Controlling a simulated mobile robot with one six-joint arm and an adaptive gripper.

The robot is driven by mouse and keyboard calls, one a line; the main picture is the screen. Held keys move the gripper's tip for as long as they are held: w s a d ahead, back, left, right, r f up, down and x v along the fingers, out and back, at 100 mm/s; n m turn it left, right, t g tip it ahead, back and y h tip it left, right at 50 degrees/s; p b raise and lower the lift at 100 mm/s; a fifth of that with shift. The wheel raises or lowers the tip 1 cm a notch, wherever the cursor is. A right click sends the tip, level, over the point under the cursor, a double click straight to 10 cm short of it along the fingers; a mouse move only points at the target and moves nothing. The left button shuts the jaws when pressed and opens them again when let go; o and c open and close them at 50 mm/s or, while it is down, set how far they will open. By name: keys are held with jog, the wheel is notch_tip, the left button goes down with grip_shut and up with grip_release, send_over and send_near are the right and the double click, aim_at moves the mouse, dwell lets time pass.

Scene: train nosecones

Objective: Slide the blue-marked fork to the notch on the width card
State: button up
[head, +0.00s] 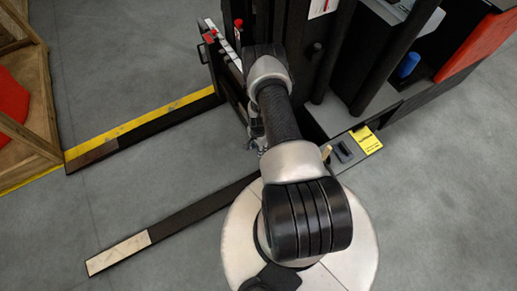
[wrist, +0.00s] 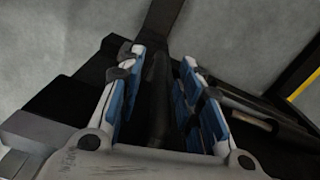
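Two long dark forks reach out to the left in the head view: a near fork (head: 170,225) with a pale tip, and a far fork (head: 150,130) beside a yellow line. I cannot make out a blue mark on either. A pale strip (head: 227,50) lies along the carriage near red knobs; whether it is the width card, and any notch, I cannot tell. My gripper (head: 254,138) is low beside the carriage, partly hidden by my arm. In the wrist view its blue-padded fingers (wrist: 162,60) are apart, with a dark bar (wrist: 157,95) between them; no clear contact shows.
The dark truck body and mast (head: 335,60) stand at the upper right, with a blue item (head: 408,65) and a yellow label (head: 366,140). A wooden crate (head: 25,140) is at the left edge. Grey floor is clear between the forks and at lower right.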

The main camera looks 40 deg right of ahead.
jog(key=shift+f, duration=0.2)
grip_shut()
dwell(0.4)
dwell(0.3)
